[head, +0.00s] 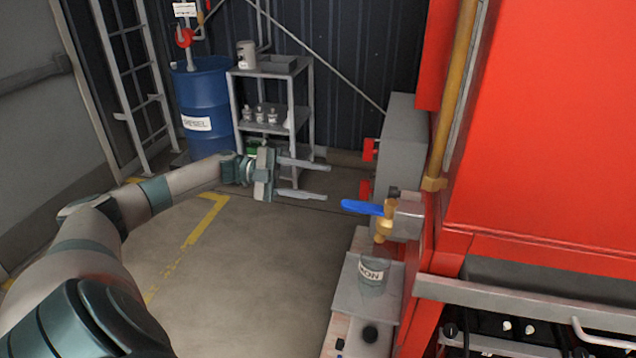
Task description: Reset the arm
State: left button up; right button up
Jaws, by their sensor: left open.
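My left gripper (328,183) is open and empty. It hangs in the air at the middle of the head view, its two fingers pointing right. My left arm (180,187) reaches out to it from the lower left. A brass valve with a blue lever handle (362,207) lies just right of and below the fingertips, apart from them. My right gripper does not show.
A red machine cabinet (545,120) fills the right side. A grey shelf (303,100) with small bottles and a blue diesel drum (203,95) stand at the back, near a ladder (128,85). The floor (250,260) with yellow marking is clear on the left and middle.

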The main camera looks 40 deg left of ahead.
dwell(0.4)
